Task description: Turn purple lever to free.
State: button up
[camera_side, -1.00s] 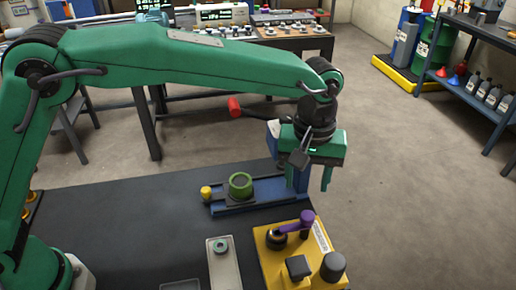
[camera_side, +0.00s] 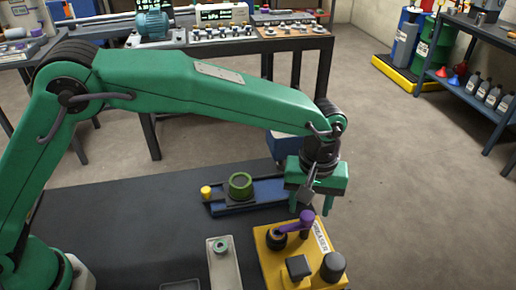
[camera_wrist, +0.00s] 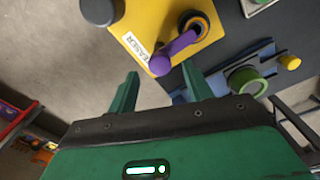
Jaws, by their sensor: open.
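The purple lever (camera_side: 293,226) sits on a yellow box (camera_side: 268,262), with its round purple knob pointing to the upper right in the side view. A dark round hub (camera_side: 276,239) is at its other end. In the wrist view the purple lever (camera_wrist: 178,45) runs from an orange-ringed hub (camera_wrist: 195,24) toward my gripper. My gripper (camera_side: 311,209) is open and empty, just above and behind the knob. In the wrist view the knob lies just beyond the gap between my fingertips (camera_wrist: 160,76). A white label (camera_side: 321,235) is beside the lever, its lettering only partly readable.
The yellow box also carries a black square block (camera_side: 298,267) and a dark round knob (camera_side: 333,266). A blue slide with a green ring (camera_side: 240,186) and yellow knob (camera_side: 206,192) lies behind left. A grey plate (camera_side: 223,262) stands left. The dark bench (camera_side: 110,225) is mostly clear.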

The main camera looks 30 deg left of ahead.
aim_at(297, 223)
jog(key=shift+f, duration=1.3)
jog(key=c, duration=1)
jog(key=shift+o, duration=0.2)
